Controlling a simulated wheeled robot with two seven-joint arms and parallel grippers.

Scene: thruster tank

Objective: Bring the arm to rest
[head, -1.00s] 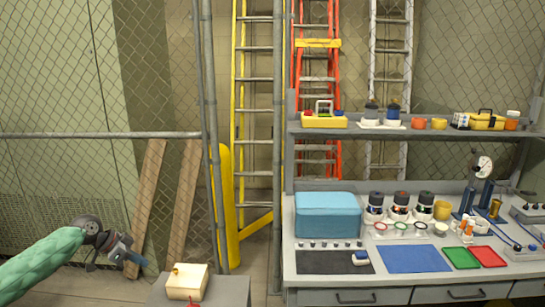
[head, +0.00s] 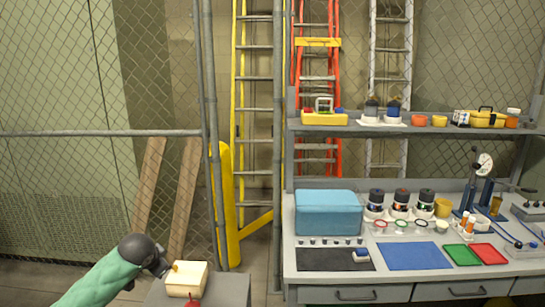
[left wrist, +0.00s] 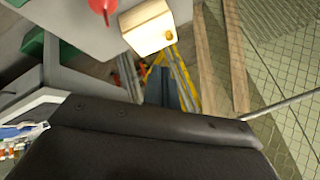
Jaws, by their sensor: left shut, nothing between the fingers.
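My left arm in its green sleeve comes in at the lower left of the head view. My left gripper (head: 164,268) is shut and empty. It is beside the left edge of a cream box (head: 188,280) with a small yellow knob, and I cannot tell whether it touches. The box also shows at the top of the left wrist view (left wrist: 147,27). A dark part of my own wrist fills the bottom of that view and hides what is behind it. My right gripper is not in view.
The cream box stands on a grey stand (head: 232,288) with a red item at its front. A workbench (head: 470,280) with a blue case (head: 328,213), jars and trays is at right. A mesh fence and ladders stand behind. Floor left of the stand looks open.

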